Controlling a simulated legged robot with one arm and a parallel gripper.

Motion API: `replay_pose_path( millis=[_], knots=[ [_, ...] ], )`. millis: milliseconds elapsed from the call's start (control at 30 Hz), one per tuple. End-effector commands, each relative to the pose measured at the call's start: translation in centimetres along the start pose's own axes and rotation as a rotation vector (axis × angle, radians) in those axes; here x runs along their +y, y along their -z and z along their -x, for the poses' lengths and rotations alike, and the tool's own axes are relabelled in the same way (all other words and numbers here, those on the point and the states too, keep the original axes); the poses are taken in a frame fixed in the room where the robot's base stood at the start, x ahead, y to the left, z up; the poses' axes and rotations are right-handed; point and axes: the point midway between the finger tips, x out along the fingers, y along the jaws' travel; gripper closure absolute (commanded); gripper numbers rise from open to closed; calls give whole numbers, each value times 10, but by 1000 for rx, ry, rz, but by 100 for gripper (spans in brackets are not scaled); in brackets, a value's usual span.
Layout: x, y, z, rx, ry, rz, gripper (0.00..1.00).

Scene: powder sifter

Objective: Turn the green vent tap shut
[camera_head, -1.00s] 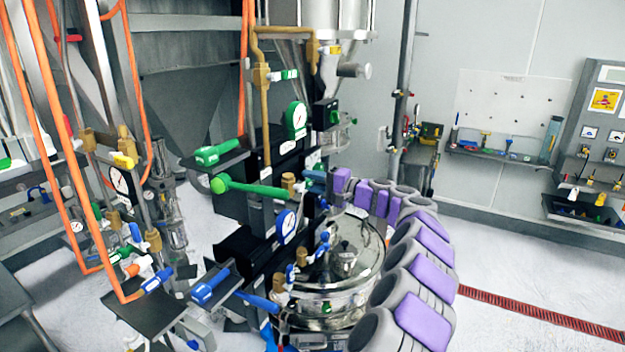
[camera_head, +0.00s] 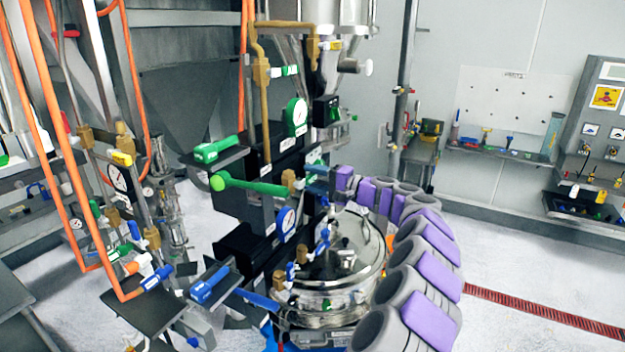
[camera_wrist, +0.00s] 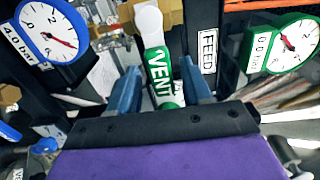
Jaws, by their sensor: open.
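In the head view my gripper (camera_head: 318,182) is beside a brass fitting (camera_head: 289,179), and a long green lever (camera_head: 250,187) with a round end reaches left from there. I cannot tell whether this lever is the same handle.
A green-rimmed gauge (camera_wrist: 283,46) and a blue-rimmed gauge (camera_wrist: 50,32) flank my gripper in the wrist view, with a FEED label (camera_wrist: 209,38) between. In the head view a steel vessel (camera_head: 335,265) stands below my arm. The floor at right is clear.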

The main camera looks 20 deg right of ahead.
Motion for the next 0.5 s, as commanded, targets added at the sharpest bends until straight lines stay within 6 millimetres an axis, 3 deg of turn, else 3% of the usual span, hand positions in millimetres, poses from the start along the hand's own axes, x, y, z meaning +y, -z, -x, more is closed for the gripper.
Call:
replay_pose_path(
  millis=[500],
  knots=[
    [2,4,108,5,2,1,51]
  ],
)
